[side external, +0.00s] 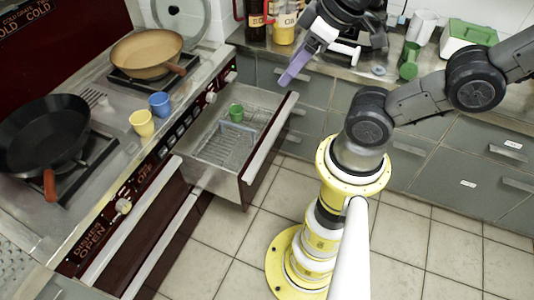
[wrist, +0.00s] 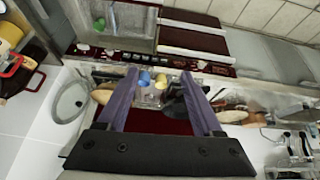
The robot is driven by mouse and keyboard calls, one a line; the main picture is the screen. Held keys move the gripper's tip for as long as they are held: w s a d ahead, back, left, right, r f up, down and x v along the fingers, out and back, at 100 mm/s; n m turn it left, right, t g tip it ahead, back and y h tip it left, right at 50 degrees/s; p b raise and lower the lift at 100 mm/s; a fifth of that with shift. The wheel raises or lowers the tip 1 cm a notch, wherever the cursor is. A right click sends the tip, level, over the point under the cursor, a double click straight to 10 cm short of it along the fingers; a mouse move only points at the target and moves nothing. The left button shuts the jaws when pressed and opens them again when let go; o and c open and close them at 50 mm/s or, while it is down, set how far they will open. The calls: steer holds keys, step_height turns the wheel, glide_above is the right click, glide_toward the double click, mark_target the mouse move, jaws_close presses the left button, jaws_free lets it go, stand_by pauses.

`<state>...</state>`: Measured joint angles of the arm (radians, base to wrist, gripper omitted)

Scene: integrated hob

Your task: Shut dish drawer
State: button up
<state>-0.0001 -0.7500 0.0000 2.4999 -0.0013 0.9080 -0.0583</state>
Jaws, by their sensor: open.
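The dish drawer (side external: 268,142) is pulled out from the front of the hob unit in the side external view. It holds a wire rack (side external: 222,148) and a green cup (side external: 236,112). The open drawer also shows at the upper left of the wrist view (wrist: 122,42). My gripper (side external: 290,74) is in the air above the drawer's far right end, apart from its front. Its two purple fingers are spread and empty in the wrist view (wrist: 158,73).
A tan pan (side external: 147,52), a black pan (side external: 42,130), a blue cup (side external: 160,104) and a yellow cup (side external: 142,123) stand on the hob. A counter with jars (side external: 285,22) lies behind my gripper.

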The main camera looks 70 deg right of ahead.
steer(key=shift+s+d+r+n, duration=0.15)
steer(key=shift+d+n, duration=0.15)
steer(key=shift+n, duration=0.3)
steer(key=shift+c, duration=0.4)
steer(key=w+d+n+g+h, duration=0.4)
steer(key=w+n+g+h, duration=0.1)
steer(key=w+n, duration=0.65)
steer(key=w+a+f+n+g+h, duration=0.2)
steer(key=w+a+f+n+h, duration=0.1)
steer(key=w+f+n, duration=0.45)
steer(key=w+a+f+n+h, duration=0.1)
steer(key=w+a+f+n, duration=0.1)
steer(key=f, duration=0.3)
steer(key=w+a+f+n+h, duration=0.1)
steer(key=w+a+f+h, duration=0.1)
steer(key=f, duration=0.3)
steer(key=n+t+h, duration=0.6)
steer(key=n+t, duration=0.2)
steer(key=n, duration=0.9)
glide_toward(262, 162)
steer(key=x, duration=1.2)
steer(key=shift+f, duration=0.1)
